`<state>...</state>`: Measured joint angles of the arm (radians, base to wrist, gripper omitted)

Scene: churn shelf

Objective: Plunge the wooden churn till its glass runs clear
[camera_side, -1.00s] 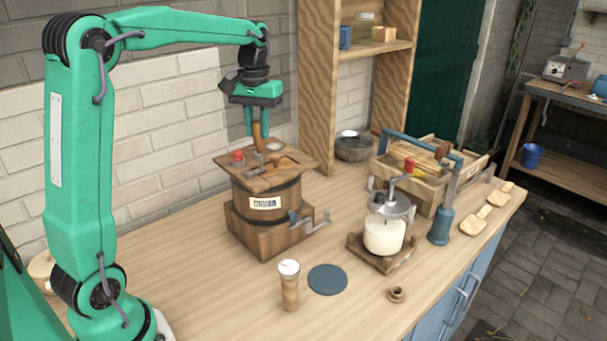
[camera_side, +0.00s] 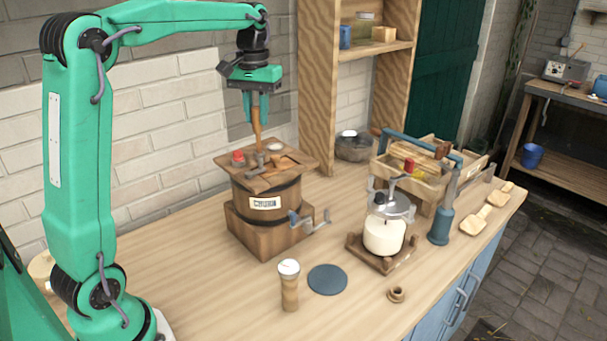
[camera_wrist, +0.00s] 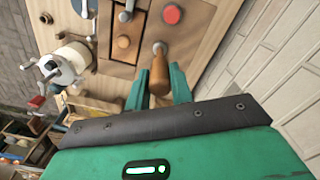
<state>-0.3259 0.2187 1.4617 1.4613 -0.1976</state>
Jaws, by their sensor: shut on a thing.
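The wooden churn (camera_side: 268,200) stands on the bench on a square wooden base, with a label on its front and a square lid on top. My gripper (camera_side: 257,112) is above the lid, shut on the churn's upright wooden plunger handle (camera_side: 257,130). In the wrist view the handle (camera_wrist: 159,76) shows between the two green fingers (camera_wrist: 160,88), with its thin rod running into the lid. The lid carries a red knob (camera_side: 238,157), a round pale disc that may be the glass (camera_side: 274,147), a metal fitting and a wooden block. The state of the glass is too small to tell.
A glass jar churn (camera_side: 384,236) with a crank stands to the right, beside a blue hand press (camera_side: 440,220) and a wooden crate (camera_side: 430,170). A wooden shelf (camera_side: 318,90) rises behind.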

